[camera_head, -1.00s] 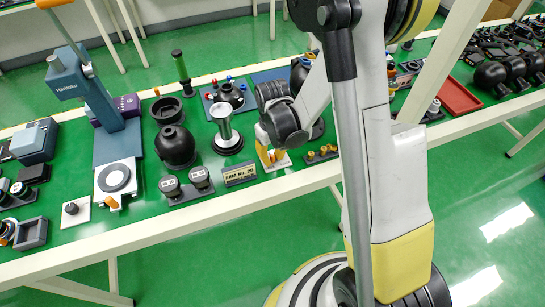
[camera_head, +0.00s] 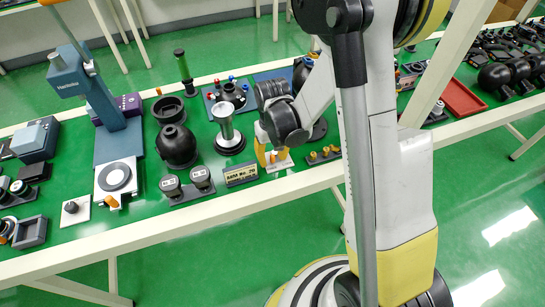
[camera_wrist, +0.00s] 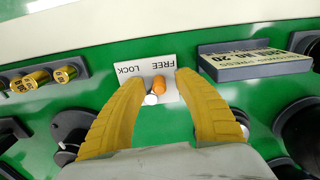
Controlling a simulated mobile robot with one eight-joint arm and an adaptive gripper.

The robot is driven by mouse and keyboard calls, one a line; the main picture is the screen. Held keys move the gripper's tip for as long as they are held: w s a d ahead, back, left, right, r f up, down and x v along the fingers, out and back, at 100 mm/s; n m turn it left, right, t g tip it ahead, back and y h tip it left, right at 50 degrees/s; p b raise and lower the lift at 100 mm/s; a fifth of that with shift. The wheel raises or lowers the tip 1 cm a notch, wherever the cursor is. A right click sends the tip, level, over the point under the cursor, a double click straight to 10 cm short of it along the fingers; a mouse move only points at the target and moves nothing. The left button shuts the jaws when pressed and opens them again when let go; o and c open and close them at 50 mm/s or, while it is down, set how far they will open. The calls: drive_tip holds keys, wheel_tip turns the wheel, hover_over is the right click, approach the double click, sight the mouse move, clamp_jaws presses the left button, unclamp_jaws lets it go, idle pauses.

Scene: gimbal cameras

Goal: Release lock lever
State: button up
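The lock lever has an orange knob (camera_wrist: 158,84) and stands in front of a small white plate (camera_wrist: 147,58) printed "FREE" and "LOCK". A small white knob or post (camera_wrist: 150,99) is beside the orange one. My gripper (camera_wrist: 159,79) has two yellow fingers, spread apart, with the orange knob between their tips. I see a gap on both sides of the knob, so the fingers do not appear closed on it. In the head view, my gripper (camera_head: 269,154) is low over the white plate (camera_head: 282,163), and my wrist hides part of this spot.
A "No. 20" label block (camera_wrist: 255,63) stands to the right in the wrist view. Brass cylinders (camera_wrist: 38,78) in a dark holder are to the left. Dark round parts (camera_wrist: 72,130) lie close below the fingers. The green bench top (camera_wrist: 100,70) between is clear.

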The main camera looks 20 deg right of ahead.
sight(272, 156)
wheel_tip(272, 156, up, 12)
idle(0.6)
drive_tip(key=s+r+t, duration=0.7)
drive_tip(key=s+r, duration=0.5)
drive_tip(key=s, duration=0.1)
drive_tip(key=shift+d+m, duration=0.3)
